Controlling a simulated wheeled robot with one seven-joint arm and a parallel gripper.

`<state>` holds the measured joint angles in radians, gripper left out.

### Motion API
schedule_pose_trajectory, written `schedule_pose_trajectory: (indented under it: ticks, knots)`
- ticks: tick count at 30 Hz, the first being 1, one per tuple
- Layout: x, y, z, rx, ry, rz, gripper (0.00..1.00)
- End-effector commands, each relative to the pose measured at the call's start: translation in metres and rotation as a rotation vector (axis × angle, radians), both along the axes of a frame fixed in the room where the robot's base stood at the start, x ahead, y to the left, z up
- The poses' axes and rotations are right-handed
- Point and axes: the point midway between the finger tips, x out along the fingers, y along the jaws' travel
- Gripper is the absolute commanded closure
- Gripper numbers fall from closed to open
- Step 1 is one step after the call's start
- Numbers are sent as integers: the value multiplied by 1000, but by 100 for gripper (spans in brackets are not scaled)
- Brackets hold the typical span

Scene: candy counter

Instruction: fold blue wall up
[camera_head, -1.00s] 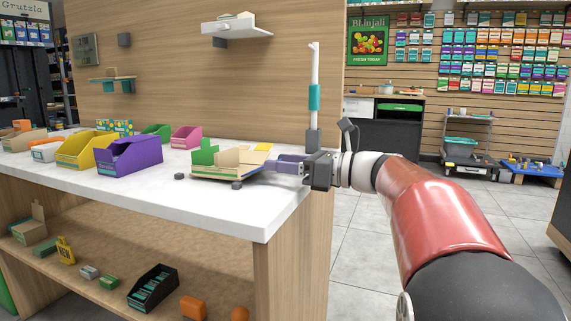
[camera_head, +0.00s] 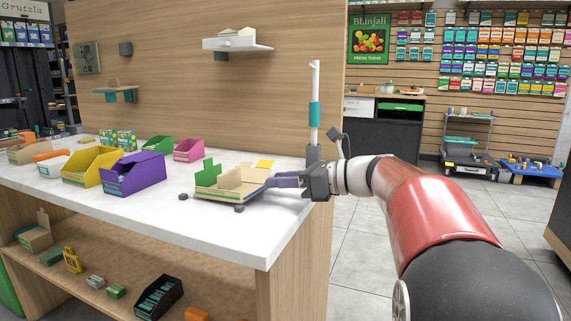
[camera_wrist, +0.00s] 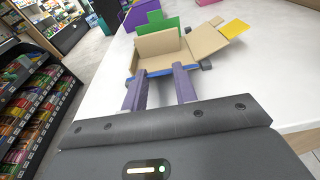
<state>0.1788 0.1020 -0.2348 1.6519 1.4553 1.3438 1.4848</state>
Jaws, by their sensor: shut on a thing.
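A partly folded tan cardboard box (camera_head: 232,192) lies on the white counter, and it shows at the top of the wrist view (camera_wrist: 160,44). A green wall (camera_wrist: 157,22) stands on its far side and a yellow flap (camera_wrist: 234,29) sticks out at the right. The blue wall (camera_wrist: 159,73) shows as a thin blue edge on the side nearest my gripper; its exact tilt is hard to tell. My gripper (camera_head: 270,183) reaches in from the right, low over the counter. Its two purple-grey fingers meet the blue edge and are shut on it; the contact itself is partly hidden.
Small dark blocks (camera_head: 239,208) sit on the counter around the box. A purple bin (camera_head: 133,177) and a yellow bin (camera_head: 90,165) stand to the left. A post with a teal band (camera_head: 314,114) rises behind my gripper. The counter front (camera_head: 240,240) is clear.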

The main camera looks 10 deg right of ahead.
Motion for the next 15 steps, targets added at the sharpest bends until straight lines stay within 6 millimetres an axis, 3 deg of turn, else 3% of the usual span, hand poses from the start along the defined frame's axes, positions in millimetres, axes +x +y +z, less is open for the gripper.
schedule_pose_trajectory:
  ticks: [1, 15]
  knots:
    - [1, 1, 16, -26, 20, 4, 94]
    - [16, 19, 29, -345, 244, 28, 94]
